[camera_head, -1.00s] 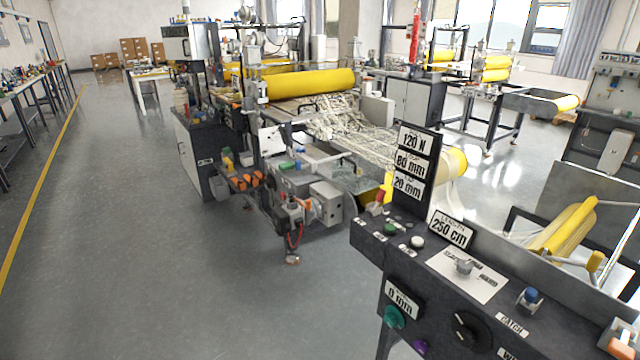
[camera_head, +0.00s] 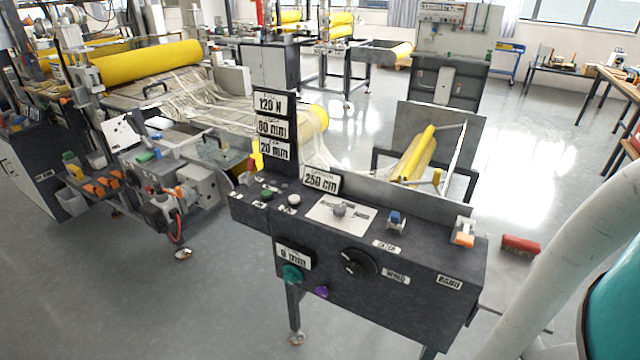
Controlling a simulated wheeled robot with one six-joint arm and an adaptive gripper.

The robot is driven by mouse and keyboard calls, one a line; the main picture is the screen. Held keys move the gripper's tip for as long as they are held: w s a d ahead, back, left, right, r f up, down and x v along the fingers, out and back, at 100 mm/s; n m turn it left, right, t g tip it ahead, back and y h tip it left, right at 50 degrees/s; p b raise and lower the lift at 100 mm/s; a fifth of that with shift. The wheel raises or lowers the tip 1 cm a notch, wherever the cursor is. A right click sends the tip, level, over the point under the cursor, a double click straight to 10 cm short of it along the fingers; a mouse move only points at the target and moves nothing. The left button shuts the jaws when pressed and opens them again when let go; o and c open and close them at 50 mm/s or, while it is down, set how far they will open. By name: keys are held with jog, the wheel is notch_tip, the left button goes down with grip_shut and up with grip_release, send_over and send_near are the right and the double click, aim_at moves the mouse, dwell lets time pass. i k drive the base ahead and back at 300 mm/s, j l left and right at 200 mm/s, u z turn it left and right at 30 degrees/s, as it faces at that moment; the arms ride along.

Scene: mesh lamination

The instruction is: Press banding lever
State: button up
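A dark control console (camera_head: 350,296) stands in front of me. At its right end, an orange-tipped lever (camera_head: 463,239) rises from a pale mount on the top face. A small label (camera_head: 449,282), which seems to read BAND, sits on the front face below it. A blue-capped latch lever (camera_head: 395,218) stands to its left, above the CATCH label. My arm's pale link and teal joint show at the right edge, apart from the lever. My gripper is out of view.
The console top also bears a grey knob (camera_head: 340,209), a green button (camera_head: 267,194) and a white button (camera_head: 294,200). A black dial (camera_head: 357,264) is on the front. A red-handled brush (camera_head: 520,245) lies on a side shelf. Open floor lies in front and left.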

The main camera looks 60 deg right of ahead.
aim_at(463, 238)
jog(key=z, duration=1.7)
